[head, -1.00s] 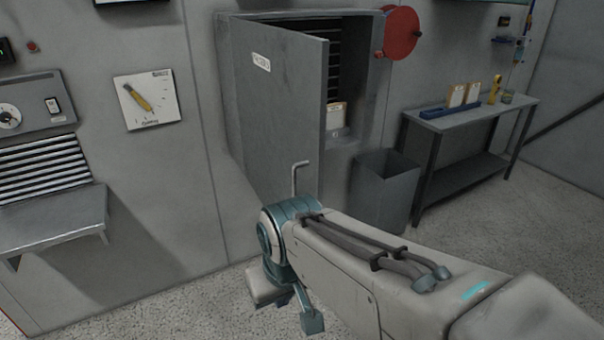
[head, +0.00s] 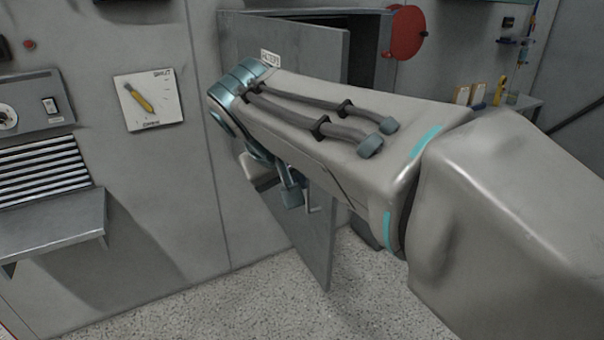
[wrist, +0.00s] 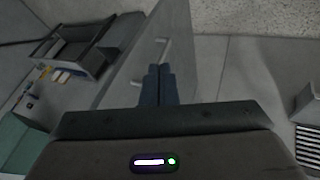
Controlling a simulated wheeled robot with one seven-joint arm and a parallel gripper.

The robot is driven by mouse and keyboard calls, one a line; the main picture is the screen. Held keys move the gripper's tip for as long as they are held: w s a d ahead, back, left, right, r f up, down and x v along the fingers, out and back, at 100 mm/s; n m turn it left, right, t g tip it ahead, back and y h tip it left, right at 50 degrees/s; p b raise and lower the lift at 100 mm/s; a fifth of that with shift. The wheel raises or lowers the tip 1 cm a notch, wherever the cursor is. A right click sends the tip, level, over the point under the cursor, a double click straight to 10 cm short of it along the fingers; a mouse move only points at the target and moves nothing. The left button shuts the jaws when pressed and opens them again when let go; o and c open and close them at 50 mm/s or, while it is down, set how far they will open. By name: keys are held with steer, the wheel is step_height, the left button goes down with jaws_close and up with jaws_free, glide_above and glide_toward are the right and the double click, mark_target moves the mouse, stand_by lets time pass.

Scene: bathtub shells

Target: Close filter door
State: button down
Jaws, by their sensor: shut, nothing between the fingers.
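The filter door (head: 290,50) is a tall grey panel with a small label (head: 271,58), hinged at its left side. It stands open, swung out from the cabinet (head: 383,50), and a dark gap shows past its free edge. My arm covers much of the door in the head view. Its handle (head: 312,198) shows low near the free edge. In the wrist view my gripper (wrist: 159,68) is shut and empty, its fingertips close to the door face (wrist: 125,65) and beside the handle (wrist: 163,48). I cannot tell whether they touch.
A metal ledge (head: 50,225) juts out at the left. The speckled floor (head: 270,310) below the door is clear.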

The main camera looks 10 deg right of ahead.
steer(key=w+d+f+p, duration=0.1)
steer(key=w+d+f, duration=0.5)
steer(key=w, duration=0.1)
steer(key=shift+d+f+p, duration=0.15)
steer(key=shift+d+p, duration=0.05)
steer(key=shift+p, duration=0.2)
steer(key=shift+d, duration=0.1)
